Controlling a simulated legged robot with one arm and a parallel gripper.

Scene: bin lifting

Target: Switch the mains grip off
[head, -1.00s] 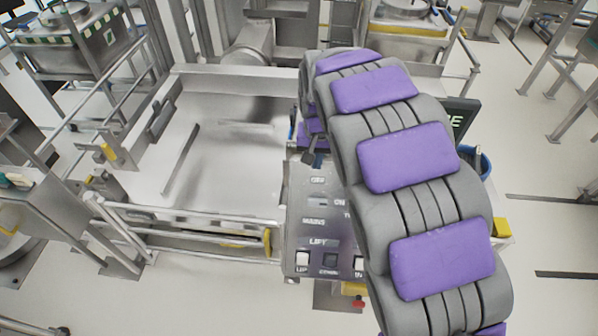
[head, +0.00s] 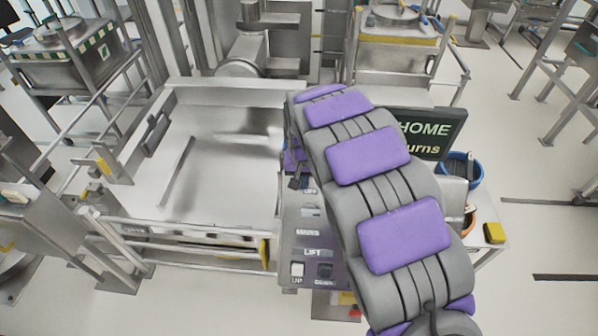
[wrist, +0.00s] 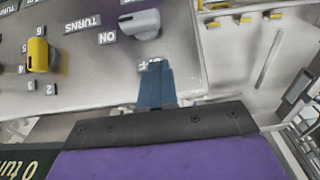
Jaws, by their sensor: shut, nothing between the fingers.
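The control panel (head: 305,262) stands at the right of the steel bay, with OFF, MAINS and LIFT lettering in the head view. In the wrist view the panel (wrist: 75,82) carries a grey mains grip (wrist: 140,24) by the ON label; its exact setting is unclear. My gripper (wrist: 157,85) has its blue fingers shut and empty, just beside the grip and partly over the OFF label. I see a gap in the picture between fingers and grip. In the head view my gripper (head: 296,182) is small and dark at the panel's upper left edge.
A yellow numbered knob (wrist: 40,55) sits beside the grip, by a TURNS label. White UP (head: 297,272) and dark DOWN (head: 324,272) switches are lower on the panel. A HOME screen (head: 432,132) and blue bucket (head: 461,172) stand right of my arm.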

